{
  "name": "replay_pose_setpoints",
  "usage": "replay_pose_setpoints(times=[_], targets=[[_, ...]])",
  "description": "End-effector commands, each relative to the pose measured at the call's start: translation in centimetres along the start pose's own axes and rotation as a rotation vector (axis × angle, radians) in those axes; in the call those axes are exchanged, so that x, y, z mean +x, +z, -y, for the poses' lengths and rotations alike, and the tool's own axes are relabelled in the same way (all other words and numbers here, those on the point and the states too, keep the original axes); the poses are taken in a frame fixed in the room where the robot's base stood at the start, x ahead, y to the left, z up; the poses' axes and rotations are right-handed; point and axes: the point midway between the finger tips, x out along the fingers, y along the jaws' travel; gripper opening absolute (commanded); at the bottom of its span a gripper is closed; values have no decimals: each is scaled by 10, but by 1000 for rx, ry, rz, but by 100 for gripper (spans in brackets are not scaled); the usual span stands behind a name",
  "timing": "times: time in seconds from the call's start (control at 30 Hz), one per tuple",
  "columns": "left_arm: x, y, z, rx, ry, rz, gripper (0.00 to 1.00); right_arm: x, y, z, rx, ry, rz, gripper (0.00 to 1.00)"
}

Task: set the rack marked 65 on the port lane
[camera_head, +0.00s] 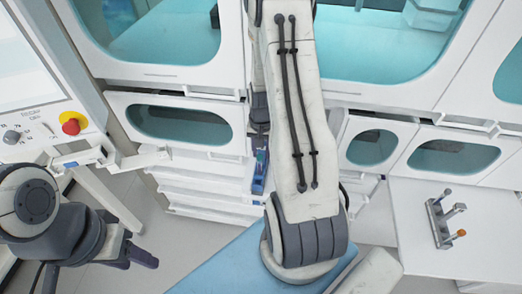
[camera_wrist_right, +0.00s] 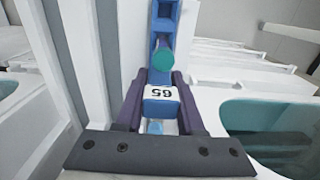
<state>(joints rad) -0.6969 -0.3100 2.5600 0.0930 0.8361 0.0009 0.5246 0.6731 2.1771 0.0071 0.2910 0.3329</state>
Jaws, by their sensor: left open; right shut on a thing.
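The blue rack (camera_wrist_right: 160,95) carries a white label reading 65, upside down in the right wrist view. A tube with a teal cap (camera_wrist_right: 163,59) stands in it, and a light blue round end shows nearer my wrist. My right gripper (camera_wrist_right: 159,92) is shut on the rack, its purple fingers on both sides of the label. The rack also shows in the head view (camera_head: 259,172), small, beside my right arm, in front of the white cabinets. Whether it touches anything below is unclear. My left gripper (camera_head: 140,257) is open and empty at lower left. I cannot make out the port lane.
White cabinets with teal windows (camera_head: 180,123) fill the back. A control panel with a red button (camera_head: 71,126) is at left. A grey rack with several tubes (camera_head: 440,223) stands on a white table (camera_head: 485,225) at right. A blue surface (camera_head: 225,268) lies low centre.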

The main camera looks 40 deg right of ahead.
Motion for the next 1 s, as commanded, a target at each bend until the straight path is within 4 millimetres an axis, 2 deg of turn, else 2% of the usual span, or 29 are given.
replay_pose_setpoints(times=[1.0], targets=[[7,0,0,0,0,0,50,12,0,0,0,0,0,0]])
